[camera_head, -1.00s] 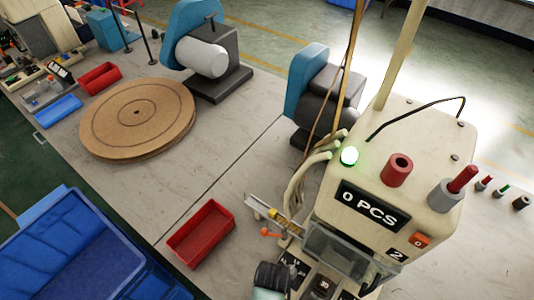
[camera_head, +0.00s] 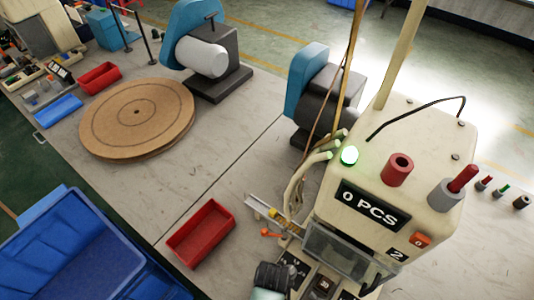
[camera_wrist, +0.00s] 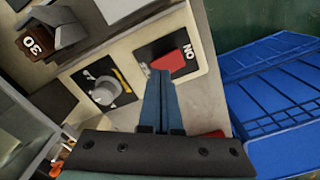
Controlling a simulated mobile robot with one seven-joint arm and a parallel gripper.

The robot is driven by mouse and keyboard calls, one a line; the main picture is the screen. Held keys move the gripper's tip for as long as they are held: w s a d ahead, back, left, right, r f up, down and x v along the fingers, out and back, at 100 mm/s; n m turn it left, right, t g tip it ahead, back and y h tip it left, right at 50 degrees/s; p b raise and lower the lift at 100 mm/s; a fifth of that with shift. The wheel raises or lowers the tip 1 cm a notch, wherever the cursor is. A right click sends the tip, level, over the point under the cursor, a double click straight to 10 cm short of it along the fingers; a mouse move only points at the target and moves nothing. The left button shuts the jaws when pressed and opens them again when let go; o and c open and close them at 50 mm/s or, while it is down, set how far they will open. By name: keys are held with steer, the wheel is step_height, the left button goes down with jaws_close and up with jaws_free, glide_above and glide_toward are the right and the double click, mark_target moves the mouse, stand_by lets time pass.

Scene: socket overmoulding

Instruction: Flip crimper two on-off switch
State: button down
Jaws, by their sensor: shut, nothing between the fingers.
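Crimper two (camera_head: 385,190) is a cream machine with a "2" label and a display reading "0 PCS". A green lamp (camera_head: 349,155) on its top is lit. In the wrist view, the red on-off switch (camera_wrist: 173,66) sits on a black plate marked "ON". My gripper (camera_wrist: 160,78) is shut and empty. Its fingertips appear right at the switch's lower left edge, covering a little of it; I cannot tell if they touch. The switch cannot be made out in the head view.
A grey rotary knob (camera_wrist: 105,92) on a black plate is left of the switch. A blue crate (camera_wrist: 270,95) is to the right. In the head view, a red bin (camera_head: 201,233) and a round wooden disc (camera_head: 137,112) are on the table.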

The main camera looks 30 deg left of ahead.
steer(key=shift+f+b, duration=0.7)
steer(key=shift+f, duration=0.25)
steer(key=shift+r, duration=0.15)
step_height(320, 180, up, 7)
steer(key=p, duration=0.7)
steer(key=shift+s, duration=0.1)
stand_by(0.7)
